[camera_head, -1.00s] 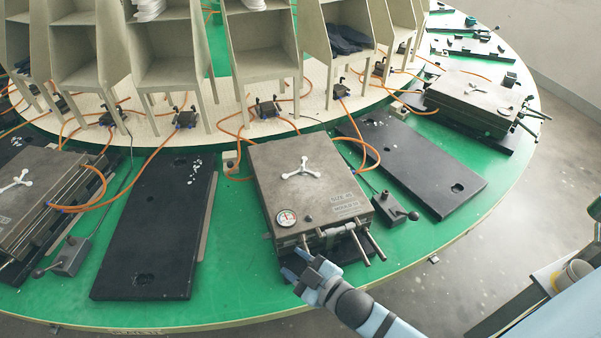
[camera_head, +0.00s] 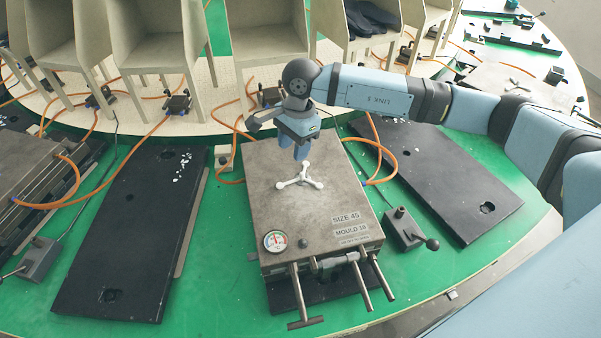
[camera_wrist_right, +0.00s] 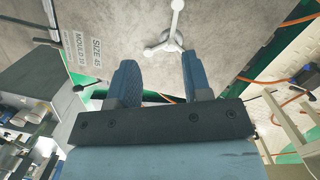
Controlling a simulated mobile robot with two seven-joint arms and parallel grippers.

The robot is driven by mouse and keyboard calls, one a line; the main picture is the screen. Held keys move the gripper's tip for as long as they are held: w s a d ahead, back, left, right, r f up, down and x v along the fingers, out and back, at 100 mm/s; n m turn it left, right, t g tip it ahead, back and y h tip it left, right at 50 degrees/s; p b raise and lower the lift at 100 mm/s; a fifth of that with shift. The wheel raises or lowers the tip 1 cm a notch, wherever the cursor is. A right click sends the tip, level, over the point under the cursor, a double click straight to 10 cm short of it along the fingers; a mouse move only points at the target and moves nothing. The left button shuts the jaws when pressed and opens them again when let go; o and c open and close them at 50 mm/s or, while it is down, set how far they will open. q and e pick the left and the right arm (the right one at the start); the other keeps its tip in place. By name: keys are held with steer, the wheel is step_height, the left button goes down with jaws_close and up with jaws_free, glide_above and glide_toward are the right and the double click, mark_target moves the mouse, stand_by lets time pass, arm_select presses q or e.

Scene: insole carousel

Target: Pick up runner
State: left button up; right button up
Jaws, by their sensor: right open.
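The runner (camera_head: 313,183), a small white three-armed piece, lies on top of the grey mould (camera_head: 270,215) marked "SIZE 45". My right gripper (camera_head: 302,156) points down just above the runner, close to its hub. In the right wrist view the two blue fingers (camera_wrist_right: 160,68) are apart, with nothing between them. The runner (camera_wrist_right: 172,40) shows beyond the fingertips there, and I cannot tell exactly how high the fingers are above it. My left gripper is not in view.
Black plates (camera_head: 135,240) lie on the green carousel (camera_head: 225,290) on both sides of the mould. Orange hoses (camera_head: 378,150) loop behind and beside it. Metal rods and a handle (camera_head: 305,322) stick out at its front. Beige bins (camera_head: 150,45) stand behind.

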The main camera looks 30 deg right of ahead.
steer(key=w+d+h, duration=0.2)
steer(key=d, duration=0.2)
steer(key=p, duration=0.1)
glide_above(302, 173)
steer(key=shift+t, duration=0.3)
steer(key=f, duration=0.6)
steer(key=shift+d, duration=0.3)
steer(key=shift+w+f, duration=0.1)
steer(key=shift+f, duration=0.55)
steer(key=f, duration=0.1)
steer(key=f+p, duration=0.2)
steer(key=f, duration=0.1)
steer(key=shift+a+f, duration=0.1)
steer(key=shift+a, duration=0.25)
steer(key=shift+f, duration=0.45)
jaws_close()
